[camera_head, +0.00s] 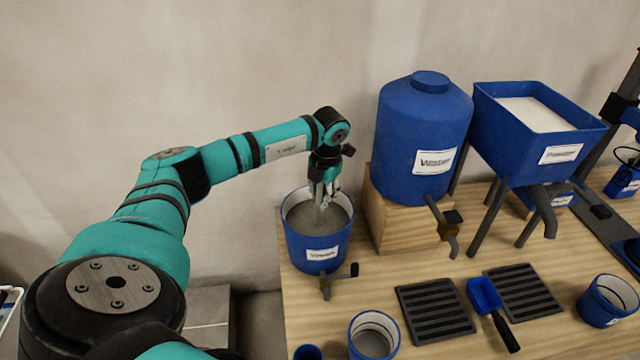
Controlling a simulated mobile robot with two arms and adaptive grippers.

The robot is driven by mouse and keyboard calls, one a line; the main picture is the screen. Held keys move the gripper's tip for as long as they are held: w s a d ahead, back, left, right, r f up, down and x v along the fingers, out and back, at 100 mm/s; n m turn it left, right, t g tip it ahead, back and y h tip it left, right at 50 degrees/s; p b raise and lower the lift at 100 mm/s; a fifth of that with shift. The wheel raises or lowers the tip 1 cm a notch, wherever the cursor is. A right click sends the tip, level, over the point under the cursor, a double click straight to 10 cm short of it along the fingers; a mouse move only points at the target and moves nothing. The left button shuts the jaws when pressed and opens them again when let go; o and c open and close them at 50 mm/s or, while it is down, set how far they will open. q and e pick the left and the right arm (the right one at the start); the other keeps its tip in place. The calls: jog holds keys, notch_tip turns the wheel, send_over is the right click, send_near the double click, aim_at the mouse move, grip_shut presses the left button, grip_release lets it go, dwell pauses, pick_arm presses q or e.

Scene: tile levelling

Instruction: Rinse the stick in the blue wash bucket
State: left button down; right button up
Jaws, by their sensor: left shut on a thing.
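The blue wash bucket (318,253) stands at the left end of the wooden table, with a white label on its front and a small tap below. Grey, murky liquid fills much of it. My left gripper (325,189) points down over the bucket and is shut on the stick (318,213). The stick hangs roughly upright, its lower end at or in the grey liquid; how deep it goes is hidden. My right gripper is not in view.
A blue water tank (423,130) with a tap stands on a wooden block (402,225) right of the bucket. A blue hopper (540,125) on legs is farther right. In front lie black grates (435,311), a blue scoop (486,297) and another bucket (374,337).

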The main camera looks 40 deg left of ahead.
pick_arm(q)
jog(key=shift+r, duration=0.1)
notch_tip(320, 180, up, 13)
jog(key=p, duration=0.9)
jog(key=shift+r+p, duration=0.15)
jog(key=shift+p, duration=0.2)
notch_tip(320, 180, up, 4)
jog(key=p, duration=0.3)
dwell(0.6)
